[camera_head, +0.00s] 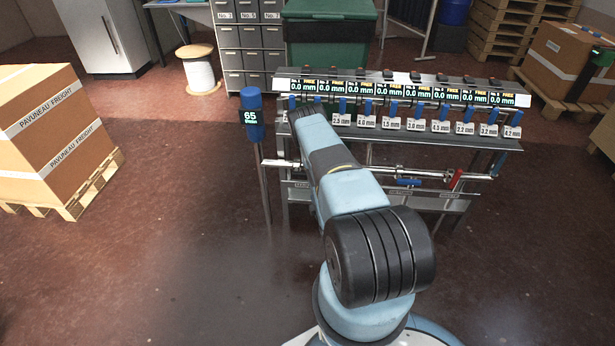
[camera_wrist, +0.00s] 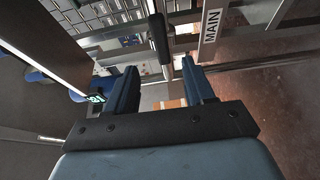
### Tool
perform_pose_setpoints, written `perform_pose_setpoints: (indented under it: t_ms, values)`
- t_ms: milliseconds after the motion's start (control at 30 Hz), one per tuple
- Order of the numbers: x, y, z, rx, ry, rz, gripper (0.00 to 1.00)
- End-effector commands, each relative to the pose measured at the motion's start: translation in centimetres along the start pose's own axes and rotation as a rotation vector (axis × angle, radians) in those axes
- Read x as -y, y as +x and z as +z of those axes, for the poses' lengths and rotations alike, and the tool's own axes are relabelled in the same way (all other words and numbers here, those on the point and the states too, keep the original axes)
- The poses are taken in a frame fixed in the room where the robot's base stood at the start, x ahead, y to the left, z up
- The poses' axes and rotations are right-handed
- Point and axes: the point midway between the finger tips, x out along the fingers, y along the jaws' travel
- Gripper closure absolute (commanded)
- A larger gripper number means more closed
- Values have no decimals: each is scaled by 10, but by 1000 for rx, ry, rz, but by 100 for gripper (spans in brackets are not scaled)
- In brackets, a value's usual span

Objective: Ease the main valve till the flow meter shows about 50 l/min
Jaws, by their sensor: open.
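The flow meter (camera_head: 251,117) is a blue head on a post at the left end of the bench and reads 65. Part of a blue body with a small lit display, likely the flow meter (camera_wrist: 78,97), shows left of my gripper in the wrist view. My gripper (camera_wrist: 160,84) is open, its dark fingers wide apart. A dark bar (camera_wrist: 158,38), perhaps the main valve's lever, reaches toward the gap between the fingertips; I cannot tell whether it touches them. A white MAIN label (camera_wrist: 211,25) is right of it. My arm hides the gripper in the head view.
The bench (camera_head: 480,143) carries a row of displays reading 0.0 mm and blue-handled valves. Below are a blue lever (camera_head: 408,182) and a red lever (camera_head: 456,179). A boxed pallet (camera_head: 55,140) stands left. The floor between the pallet and the bench is clear.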

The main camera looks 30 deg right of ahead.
Motion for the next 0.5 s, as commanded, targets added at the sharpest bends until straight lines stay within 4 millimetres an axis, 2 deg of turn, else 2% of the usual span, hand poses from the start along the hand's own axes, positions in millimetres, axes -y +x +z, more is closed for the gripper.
perform_pose_setpoints:
  t_ms: [67,167,267,500]
  values:
    - [3,-6,4,6,0,3,47]
    - [3,-2,5,6,0,6,47]
    - [3,10,5,5,0,7,47]
    - [2,53,4,4,0,8,47]
